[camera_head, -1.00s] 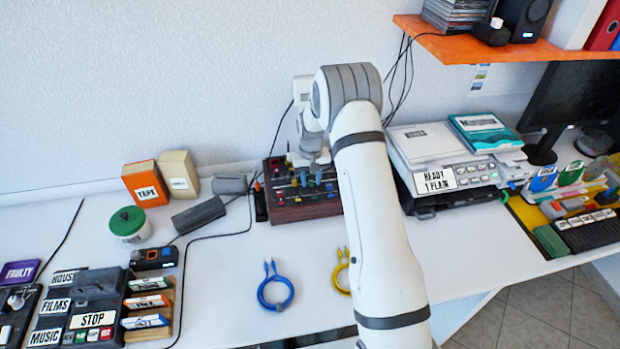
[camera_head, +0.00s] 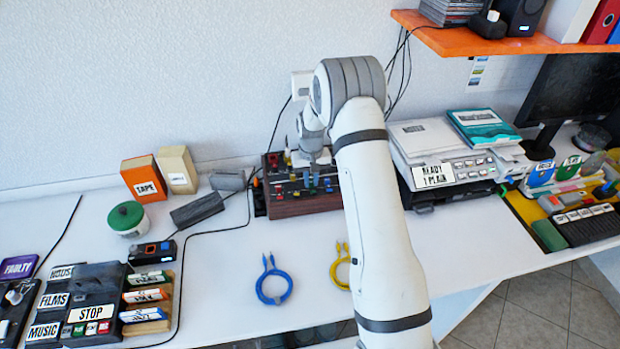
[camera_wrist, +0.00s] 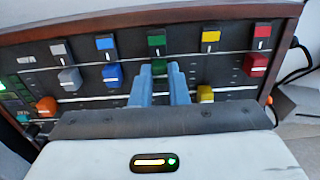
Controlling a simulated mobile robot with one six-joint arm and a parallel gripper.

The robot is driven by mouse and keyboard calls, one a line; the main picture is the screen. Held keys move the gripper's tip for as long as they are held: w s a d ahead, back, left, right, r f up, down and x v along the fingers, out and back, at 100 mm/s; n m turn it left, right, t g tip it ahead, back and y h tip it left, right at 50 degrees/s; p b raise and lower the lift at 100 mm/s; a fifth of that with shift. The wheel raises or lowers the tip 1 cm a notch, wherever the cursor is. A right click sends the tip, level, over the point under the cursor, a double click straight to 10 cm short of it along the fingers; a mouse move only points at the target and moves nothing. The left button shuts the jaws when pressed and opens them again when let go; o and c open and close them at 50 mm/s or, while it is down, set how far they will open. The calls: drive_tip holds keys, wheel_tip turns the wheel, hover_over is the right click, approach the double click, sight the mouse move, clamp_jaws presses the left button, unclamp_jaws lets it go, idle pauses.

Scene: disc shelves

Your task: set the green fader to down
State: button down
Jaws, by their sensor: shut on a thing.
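The mixer (camera_head: 305,207) is a dark panel in a wooden case at the back of the desk. In the wrist view the green fader (camera_wrist: 158,67) shows between the two blue fingers of my gripper (camera_wrist: 159,82), below a green square marker. My gripper is shut on this fader; the fingers hide its lower part and some of its slot. In the head view my gripper (camera_head: 313,180) is over the mixer, small and partly hidden by my wrist.
A blue fader (camera_wrist: 112,75) and grey fader (camera_wrist: 70,79) are left of the fingers, a yellow fader (camera_wrist: 205,93) and red fader (camera_wrist: 255,64) right. The printer (camera_head: 440,165) stands close right of the mixer. A blue cable (camera_head: 272,285) lies in front.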

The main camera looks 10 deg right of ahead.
sight(311, 181)
drive_tip(key=shift+s, duration=0.1)
drive_tip(key=c, duration=1.4)
unclamp_jaws()
wheel_tip(311, 181, up, 8)
drive_tip(key=shift+f+b, duration=0.25)
drive_tip(key=shift+b, duration=0.25)
drive_tip(key=shift+r, duration=0.15)
